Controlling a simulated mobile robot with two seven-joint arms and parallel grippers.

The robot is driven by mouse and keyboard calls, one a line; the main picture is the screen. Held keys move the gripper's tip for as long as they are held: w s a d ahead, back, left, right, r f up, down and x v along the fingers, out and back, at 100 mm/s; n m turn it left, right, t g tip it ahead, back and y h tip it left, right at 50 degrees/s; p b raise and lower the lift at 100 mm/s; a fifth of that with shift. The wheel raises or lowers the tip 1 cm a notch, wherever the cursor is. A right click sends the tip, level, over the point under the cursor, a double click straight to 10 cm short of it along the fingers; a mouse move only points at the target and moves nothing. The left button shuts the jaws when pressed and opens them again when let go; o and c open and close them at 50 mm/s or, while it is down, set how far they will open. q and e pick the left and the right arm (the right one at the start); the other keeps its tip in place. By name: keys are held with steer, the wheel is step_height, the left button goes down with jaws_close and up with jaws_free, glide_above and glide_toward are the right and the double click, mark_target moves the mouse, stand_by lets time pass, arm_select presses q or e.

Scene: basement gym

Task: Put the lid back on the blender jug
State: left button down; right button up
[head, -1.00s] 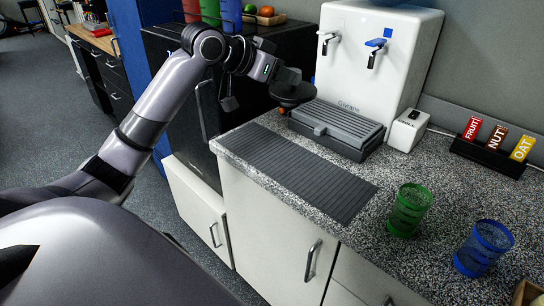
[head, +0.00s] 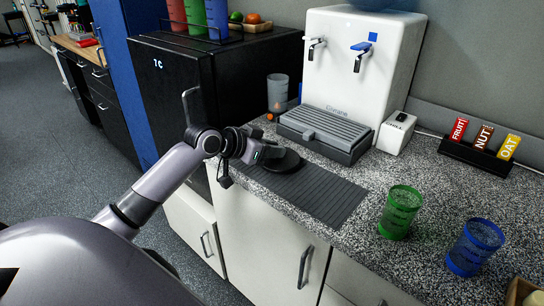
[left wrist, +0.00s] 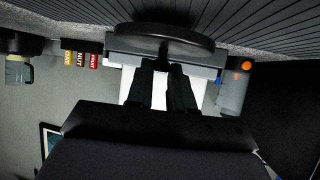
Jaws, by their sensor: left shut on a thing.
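My left gripper (head: 262,153) is shut on the lid (head: 284,162), a dark round disc, over the back left part of the grey ribbed mat. I cannot tell whether the lid touches the mat. In the left wrist view, which is upside down, the fingers (left wrist: 165,68) meet at the knob of the lid (left wrist: 180,36). A jug with a handle and pale contents, apparently the blender jug (left wrist: 19,72), stands on a dark base at the left edge of that view. I cannot make out its rim clearly. The jug and my right gripper are not in the head view.
A white water dispenser (head: 352,70) with a grey drip tray (head: 325,125) stands behind the mat (head: 335,200). A translucent grey cup (head: 277,92) is left of it. Green (head: 401,212) and blue (head: 474,248) cups stand front right. A bar rack (head: 475,157) is at the back.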

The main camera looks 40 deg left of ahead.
arm_select(q)
steer(key=shift+f, duration=1.15)
steer(key=shift+f, duration=0.2)
steer(key=c, duration=1)
jaws_free()
steer(key=shift+r, duration=0.15)
